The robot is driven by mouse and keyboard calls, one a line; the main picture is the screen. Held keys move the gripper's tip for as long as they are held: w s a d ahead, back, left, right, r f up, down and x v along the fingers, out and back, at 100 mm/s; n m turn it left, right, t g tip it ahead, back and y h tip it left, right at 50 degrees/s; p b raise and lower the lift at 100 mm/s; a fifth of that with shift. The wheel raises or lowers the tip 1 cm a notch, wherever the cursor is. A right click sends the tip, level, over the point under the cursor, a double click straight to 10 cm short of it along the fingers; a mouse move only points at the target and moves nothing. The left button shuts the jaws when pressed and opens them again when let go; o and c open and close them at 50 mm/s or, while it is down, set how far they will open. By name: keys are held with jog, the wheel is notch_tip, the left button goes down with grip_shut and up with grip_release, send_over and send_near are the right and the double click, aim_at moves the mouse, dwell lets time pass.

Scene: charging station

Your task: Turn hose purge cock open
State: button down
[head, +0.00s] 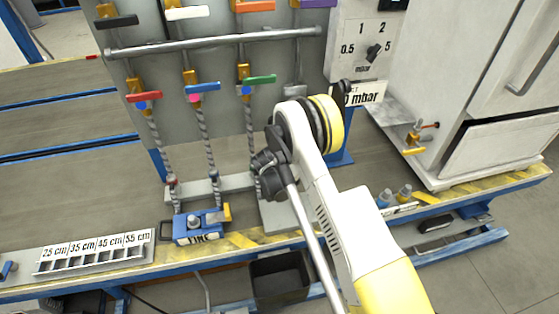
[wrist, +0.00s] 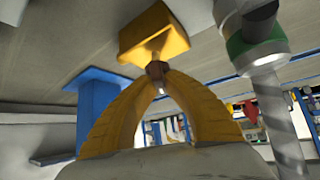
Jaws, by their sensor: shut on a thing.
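In the wrist view a yellow handle (wrist: 153,35), seemingly the hose purge cock's, stands just beyond my fingertips on a short brown stem. My gripper (wrist: 158,80) has its two yellow fingers brought together at this stem, shut on the cock. The hose (wrist: 280,115) with a green-banded metal fitting (wrist: 257,45) is close on the right, apart from the fingers. In the head view my arm hides the gripper and the cock. The handle's exact turn angle cannot be told.
A blue post (wrist: 97,105) stands left of the fingers. In the head view several hoses hang from a grey panel (head: 225,130) with coloured levers. A blue device (head: 200,226) sits on the bench to the left of my arm. A white cabinet (head: 490,90) stands at right.

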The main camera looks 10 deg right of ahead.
jog(key=shift+f+n+y, duration=0.1)
jog(key=shift+n+y, duration=0.2)
jog(key=shift+n, duration=0.2)
jog(key=c, duration=1.5)
grip_release()
jog(key=shift+o, duration=0.2)
jog(key=v, duration=1.2)
jog(key=shift+s, duration=0.15)
jog(key=shift+f, duration=0.1)
